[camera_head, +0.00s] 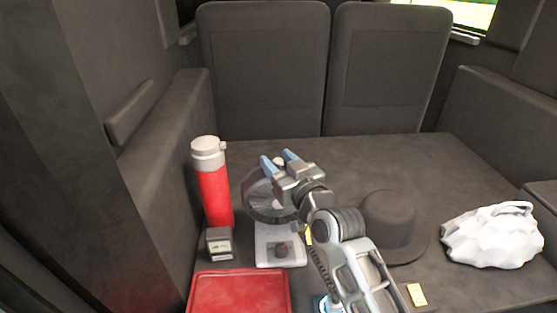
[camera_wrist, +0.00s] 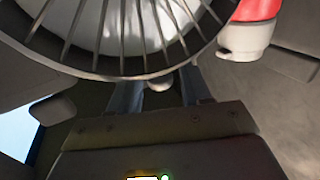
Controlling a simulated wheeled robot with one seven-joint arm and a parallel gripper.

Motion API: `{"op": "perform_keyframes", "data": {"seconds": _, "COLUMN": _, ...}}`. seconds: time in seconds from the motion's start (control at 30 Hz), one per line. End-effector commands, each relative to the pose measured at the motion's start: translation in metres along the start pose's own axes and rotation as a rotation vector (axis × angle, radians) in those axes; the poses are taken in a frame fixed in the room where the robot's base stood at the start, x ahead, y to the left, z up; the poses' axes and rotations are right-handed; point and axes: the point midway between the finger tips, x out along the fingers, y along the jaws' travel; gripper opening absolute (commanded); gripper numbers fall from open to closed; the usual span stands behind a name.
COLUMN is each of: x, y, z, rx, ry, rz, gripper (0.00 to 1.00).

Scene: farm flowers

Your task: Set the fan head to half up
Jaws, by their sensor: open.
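The fan has a round dark wire-grille head (camera_head: 262,208) on a pale base (camera_head: 265,257) with a dark knob (camera_head: 281,250). Its head looks tilted in the head view, though my arm partly covers it and the exact angle is unclear. The grille (camera_wrist: 130,45) fills the top of the wrist view. My gripper (camera_head: 279,160) is open at the far upper side of the fan head, its blue fingertips apart. A small pale knob (camera_wrist: 160,82) at the grille's rim shows between the fingers (camera_wrist: 157,92) in the wrist view. Contact cannot be told.
A red bottle with a grey cap (camera_head: 213,185) stands close left of the fan. A small dark box (camera_head: 218,243) and a red tray (camera_head: 240,290) are in front. A black hat (camera_head: 390,220) and a white bag (camera_head: 495,236) lie right. The surface behind is clear.

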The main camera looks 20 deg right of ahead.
Motion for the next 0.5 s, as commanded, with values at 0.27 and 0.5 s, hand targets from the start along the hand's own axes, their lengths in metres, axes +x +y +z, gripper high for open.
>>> {"op": "perform_keyframes", "data": {"seconds": 0.27, "x": 0.0046, "y": -0.0001, "z": -0.0002, "rx": 0.000, "ry": 0.000, "rz": 0.000, "gripper": 0.48}}
{"op": "perform_keyframes", "data": {"seconds": 0.5, "x": 0.0044, "y": -0.0001, "z": -0.0001, "rx": 0.000, "ry": 0.000, "rz": 0.000, "gripper": 0.32}}
